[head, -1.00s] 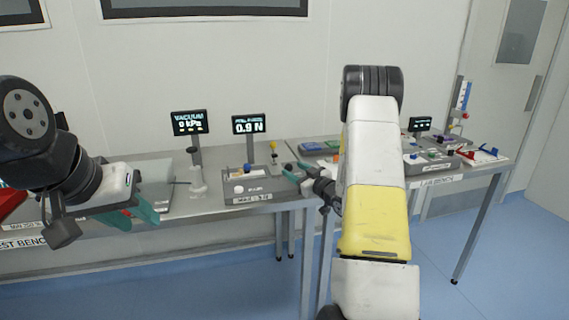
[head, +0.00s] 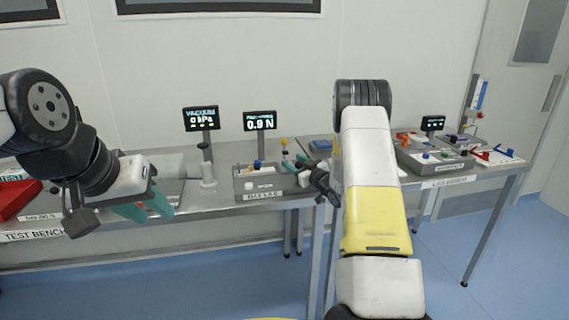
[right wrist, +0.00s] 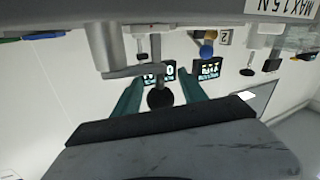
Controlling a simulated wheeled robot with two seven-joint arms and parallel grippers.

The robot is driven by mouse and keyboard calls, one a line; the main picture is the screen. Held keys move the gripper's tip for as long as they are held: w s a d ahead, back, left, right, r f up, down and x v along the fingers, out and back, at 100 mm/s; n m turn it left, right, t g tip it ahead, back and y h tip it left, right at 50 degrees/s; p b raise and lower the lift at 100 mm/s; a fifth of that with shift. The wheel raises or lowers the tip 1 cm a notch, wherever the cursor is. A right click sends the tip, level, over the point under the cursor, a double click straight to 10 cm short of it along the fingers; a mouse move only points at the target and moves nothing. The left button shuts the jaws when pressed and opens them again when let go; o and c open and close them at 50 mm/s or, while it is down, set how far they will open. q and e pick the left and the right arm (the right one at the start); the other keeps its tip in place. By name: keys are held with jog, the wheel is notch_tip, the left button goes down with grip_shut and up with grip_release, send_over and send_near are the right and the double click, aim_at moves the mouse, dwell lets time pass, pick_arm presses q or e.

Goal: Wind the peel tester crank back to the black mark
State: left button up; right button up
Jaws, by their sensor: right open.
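The peel tester (head: 241,189) is a grey box with a MAX 1.5 N label and a 0.9 N display (head: 259,121), at the bench's right end. My right gripper (head: 294,164) is open at its right side. In the right wrist view a grey crank arm (right wrist: 138,72) crosses just beyond the teal fingers. A black round knob (right wrist: 160,98), seemingly its handle, appears between the fingers without clear contact. I cannot make out the black mark. My left gripper (head: 146,208) hangs at the bench's front left, its teal fingers apart and empty.
A vacuum display (head: 201,118) and a pale post (head: 208,174) stand left of the tester. A red tray (head: 18,199) lies far left. The right-hand lab bench (head: 450,183) carries several small devices. A gap separates the benches.

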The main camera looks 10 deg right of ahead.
grip_shut()
jog(key=shift+w+d+m+t+h, duration=0.15)
jog(key=shift+w+m+t+h, duration=0.1)
jog(key=shift+m+h, duration=0.45)
jog(key=shift+w+d+m+t+h, duration=0.1)
jog(key=shift+w+m+t+h, duration=0.25)
jog(key=shift+h, duration=0.55)
jog(key=shift+s, duration=0.15)
grip_release()
jog(key=v, duration=0.7)
jog(key=shift+s, duration=0.4)
jog(key=shift+d, duration=0.1)
